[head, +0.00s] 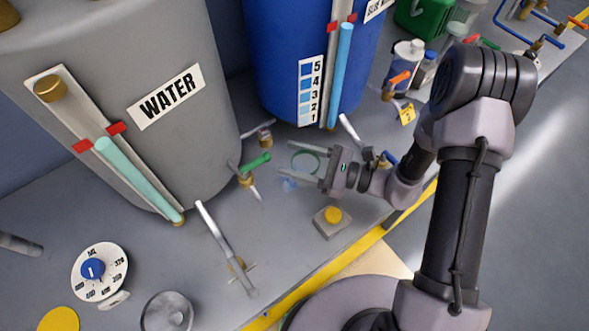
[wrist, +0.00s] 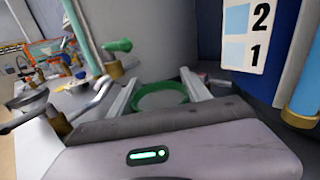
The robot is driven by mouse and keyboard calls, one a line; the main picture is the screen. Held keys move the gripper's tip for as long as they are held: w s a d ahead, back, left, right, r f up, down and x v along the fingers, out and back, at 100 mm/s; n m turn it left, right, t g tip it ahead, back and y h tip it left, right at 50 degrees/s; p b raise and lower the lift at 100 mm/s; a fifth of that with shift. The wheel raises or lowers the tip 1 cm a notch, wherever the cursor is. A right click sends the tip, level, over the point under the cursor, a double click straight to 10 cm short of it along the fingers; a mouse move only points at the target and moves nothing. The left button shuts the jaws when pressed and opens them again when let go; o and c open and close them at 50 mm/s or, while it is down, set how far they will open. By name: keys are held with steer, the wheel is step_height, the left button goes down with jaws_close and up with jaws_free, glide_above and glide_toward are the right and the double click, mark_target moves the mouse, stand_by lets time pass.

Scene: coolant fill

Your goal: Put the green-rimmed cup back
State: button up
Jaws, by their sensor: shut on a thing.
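The green-rimmed cup (head: 305,160) is between the fingers of my gripper (head: 292,163), in front of the blue tank. In the wrist view the cup's green rim (wrist: 160,97) spans between the two fingers (wrist: 160,95), and the gripper is shut on it. The cup's body looks clear, and most of it is hidden below the rim. I cannot tell whether its base touches the bench.
The grey WATER tank (head: 170,97) stands left, with a green-handled tap (head: 256,162) close to the cup. The blue tank (head: 277,60) stands behind. A yellow button (head: 332,214) sits before my gripper. A dial (head: 99,271) and a round metal dish (head: 167,312) lie front left.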

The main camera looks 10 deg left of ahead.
steer(key=shift+f+b, duration=0.5)
steer(key=shift+f, duration=1.1)
steer(key=shift+f, duration=0.25)
steer(key=o, duration=1.5)
steer(key=shift+r, duration=0.1)
